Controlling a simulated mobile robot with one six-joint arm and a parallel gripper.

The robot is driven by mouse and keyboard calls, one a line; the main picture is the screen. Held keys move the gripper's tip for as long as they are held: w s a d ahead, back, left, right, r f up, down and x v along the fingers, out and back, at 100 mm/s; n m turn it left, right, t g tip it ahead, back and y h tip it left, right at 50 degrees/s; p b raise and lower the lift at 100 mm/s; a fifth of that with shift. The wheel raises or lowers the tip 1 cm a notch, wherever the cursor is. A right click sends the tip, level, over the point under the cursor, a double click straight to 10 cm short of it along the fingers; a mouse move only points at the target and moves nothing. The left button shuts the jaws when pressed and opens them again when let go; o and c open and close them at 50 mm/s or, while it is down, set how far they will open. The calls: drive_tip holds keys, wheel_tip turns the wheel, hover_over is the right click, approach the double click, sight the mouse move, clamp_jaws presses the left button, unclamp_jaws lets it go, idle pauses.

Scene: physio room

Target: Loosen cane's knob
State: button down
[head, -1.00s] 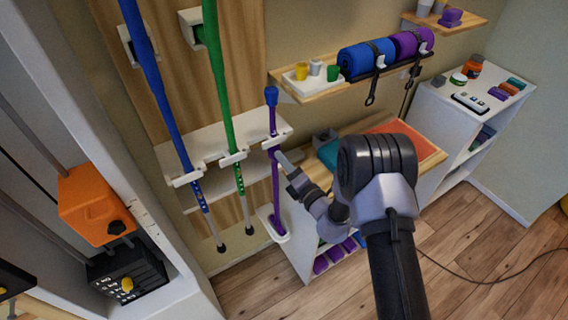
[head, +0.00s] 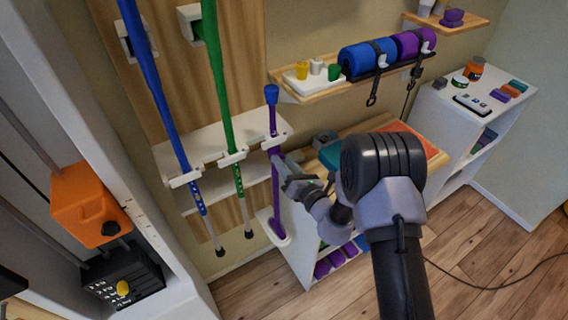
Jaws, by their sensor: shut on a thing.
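The purple cane (head: 274,185) stands upright in a white wall holder, with its foot in a white cup. My gripper (head: 282,161) is at the cane's right side, about halfway up, with its tips against the shaft. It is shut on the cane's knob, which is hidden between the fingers. A blue cane (head: 160,95) and a green cane (head: 222,95) hang in the same rack to the left, apart from my gripper.
A shelf (head: 310,98) with small cups and blue and purple rolls is above my arm. A white cabinet (head: 425,105) stands at the right. An orange unit (head: 88,203) is at the left. Wooden floor is open at lower right.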

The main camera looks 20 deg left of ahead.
idle(0.5)
drive_tip(key=c, duration=1)
unclamp_jaws()
drive_tip(key=shift+c, duration=0.2)
drive_tip(key=v, duration=1.7)
drive_tip(key=shift+d+p, duration=0.25)
drive_tip(key=shift+p, duration=0.2)
drive_tip(key=shift+s, duration=0.1)
